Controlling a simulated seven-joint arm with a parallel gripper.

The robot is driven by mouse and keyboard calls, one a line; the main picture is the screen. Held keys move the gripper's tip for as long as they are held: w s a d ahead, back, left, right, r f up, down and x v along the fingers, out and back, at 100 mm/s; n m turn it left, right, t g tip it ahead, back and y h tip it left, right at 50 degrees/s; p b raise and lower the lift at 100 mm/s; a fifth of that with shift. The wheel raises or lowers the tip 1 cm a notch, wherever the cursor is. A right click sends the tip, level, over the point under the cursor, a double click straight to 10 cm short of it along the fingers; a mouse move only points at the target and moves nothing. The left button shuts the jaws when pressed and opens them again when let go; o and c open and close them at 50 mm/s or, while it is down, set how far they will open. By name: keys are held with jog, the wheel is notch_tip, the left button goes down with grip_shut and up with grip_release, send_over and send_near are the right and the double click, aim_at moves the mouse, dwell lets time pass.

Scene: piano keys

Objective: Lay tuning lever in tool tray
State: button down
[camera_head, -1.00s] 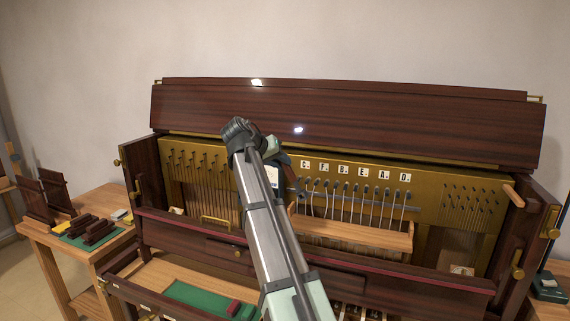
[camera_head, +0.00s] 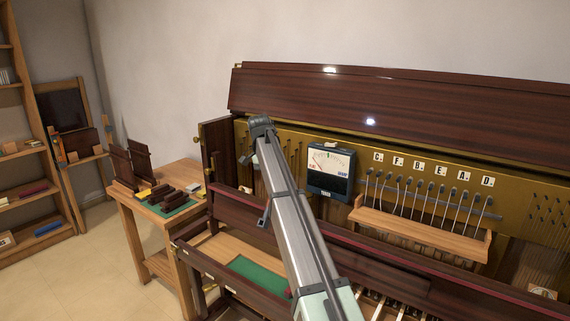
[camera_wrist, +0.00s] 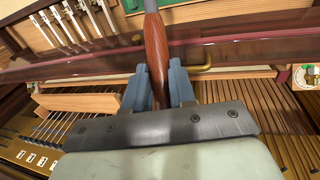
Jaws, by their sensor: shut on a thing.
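My gripper (camera_wrist: 159,75) is shut on the tuning lever (camera_wrist: 156,45) in the wrist view. The lever has a reddish-brown wooden handle between the two blue-grey fingers and a grey metal shaft running out of the top of the picture. In the head view my arm reaches over the open piano, and the gripper is mostly hidden behind it. A green-lined wooden tray area (camera_head: 258,275) lies low at the piano's front left, partly covered by my arm. I cannot tell for certain whether this is the tool tray.
A tuning meter (camera_head: 331,172) stands right of my arm, beside a wooden rack (camera_head: 420,230) with several thin levers. A side table (camera_head: 128,203) at left holds dark blocks on a green mat (camera_head: 166,209). A shelf (camera_head: 22,190) stands far left, with open floor between.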

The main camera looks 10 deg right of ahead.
jog(key=s+a+f+m+t+y, duration=0.2)
jog(key=f+m, duration=0.3)
jog(key=f, duration=0.4)
jog(key=s+a+f+m+t+y, duration=0.2)
jog(key=a+f+m+t, duration=0.2)
jog(key=f, duration=0.4)
jog(key=s+a+f+m+t+y, duration=0.2)
jog(key=s+a+f+m+t, duration=0.1)
jog(key=f+m, duration=0.4)
jog(key=shift+a+f, duration=0.4)
jog(key=shift+f, duration=0.25)
jog(key=shift+a+f, duration=0.35)
jog(key=shift+f, duration=0.3)
jog(key=shift+w+d+f, duration=0.1)
jog(key=shift+w+f, duration=0.05)
jog(key=shift+f, duration=0.05)
jog(key=shift+w+d+f, duration=0.55)
jog(key=shift+f, duration=0.5)
jog(key=shift+w+d+f, duration=0.6)
jog(key=shift+f, duration=0.4)
jog(key=shift+w+d+f, duration=0.55)
jog(key=shift+f, duration=1.7)
